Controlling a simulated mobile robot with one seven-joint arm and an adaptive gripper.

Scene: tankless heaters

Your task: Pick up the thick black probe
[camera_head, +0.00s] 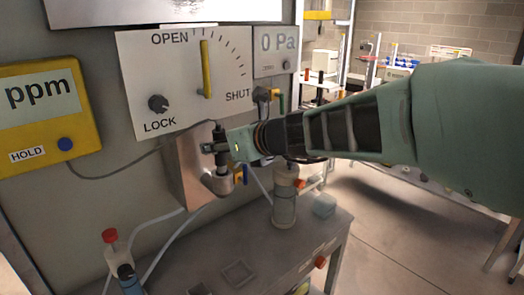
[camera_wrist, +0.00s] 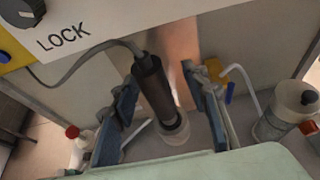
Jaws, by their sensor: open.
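The thick black probe (camera_head: 219,133) stands roughly upright in front of a copper-coloured plate (camera_head: 187,172), its lower end in a pale cup-like holder (camera_head: 220,184). A grey cable leaves its top. In the wrist view the probe (camera_wrist: 155,90) lies between the two blue fingers of my gripper (camera_wrist: 159,76), which is open. I see a gap on each side of the probe, wider on the right. In the head view my gripper (camera_head: 214,147) reaches in from the right at the probe's middle and hides part of it.
A panel with a yellow lever (camera_head: 206,70) and a LOCK knob (camera_head: 158,103) is just above. A yellow ppm meter (camera_head: 45,112) is at left. A valve with a blue and yellow handle (camera_head: 240,174) is close beside the holder. A grey cylinder (camera_head: 284,204) stands on the bench to the right.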

